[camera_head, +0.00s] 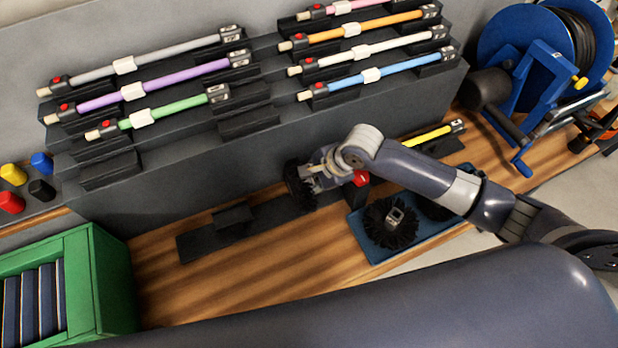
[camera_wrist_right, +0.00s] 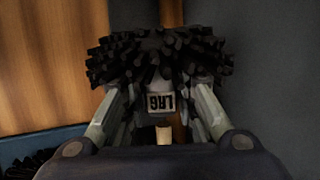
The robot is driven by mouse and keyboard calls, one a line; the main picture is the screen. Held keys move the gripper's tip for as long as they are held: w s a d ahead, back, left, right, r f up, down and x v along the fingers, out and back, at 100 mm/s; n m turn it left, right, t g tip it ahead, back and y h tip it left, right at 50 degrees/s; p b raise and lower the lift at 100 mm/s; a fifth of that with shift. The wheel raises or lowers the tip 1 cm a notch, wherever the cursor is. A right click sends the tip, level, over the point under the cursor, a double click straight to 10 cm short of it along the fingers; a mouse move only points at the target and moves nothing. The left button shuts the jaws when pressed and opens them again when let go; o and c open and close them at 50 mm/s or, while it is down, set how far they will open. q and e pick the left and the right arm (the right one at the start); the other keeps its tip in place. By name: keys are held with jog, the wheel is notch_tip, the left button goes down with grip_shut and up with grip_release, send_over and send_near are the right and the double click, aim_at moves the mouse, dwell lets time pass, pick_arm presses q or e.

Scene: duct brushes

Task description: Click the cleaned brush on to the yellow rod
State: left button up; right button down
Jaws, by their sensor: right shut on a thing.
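The yellow rod (camera_head: 430,135) lies low behind my right arm, its far end on a dark rest. The arm hides its middle. A red part (camera_head: 360,178) beside my gripper may be the button at its near end. My right gripper (camera_head: 316,178) is shut on a black bristle brush (camera_head: 300,187), left of that red part. In the right wrist view the brush (camera_wrist_right: 150,58) sits between both fingers (camera_wrist_right: 160,110), with a lettered pale label on its hub. A cream stub shows just below the label; I cannot tell whether it touches the hub. My left gripper is out of view.
A blue tray (camera_head: 375,252) with black brushes (camera_head: 390,222) stands right of the gripper. A dark board (camera_head: 193,246) lies on the wooden bench at left. Racked coloured rods are behind. A green crate (camera_head: 100,270) is front left, a blue reel (camera_head: 510,45) back right.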

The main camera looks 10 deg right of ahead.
jog(key=shift+w+d+p, duration=0.1)
jog(key=shift+d+p, duration=0.2)
jog(key=shift+d, duration=0.1)
dwell(0.5)
jog(key=shift+d, duration=0.35)
jog(key=shift+w+d+p, duration=0.2)
jog(key=shift+d+p, duration=0.35)
jog(key=shift+d, duration=0.15)
jog(key=shift+w+d+p, duration=0.15)
jog(key=shift+d+p, duration=0.35)
jog(key=shift+d, duration=0.2)
jog(key=c, duration=1.2)
grip_release()
jog(key=v, duration=1.2)
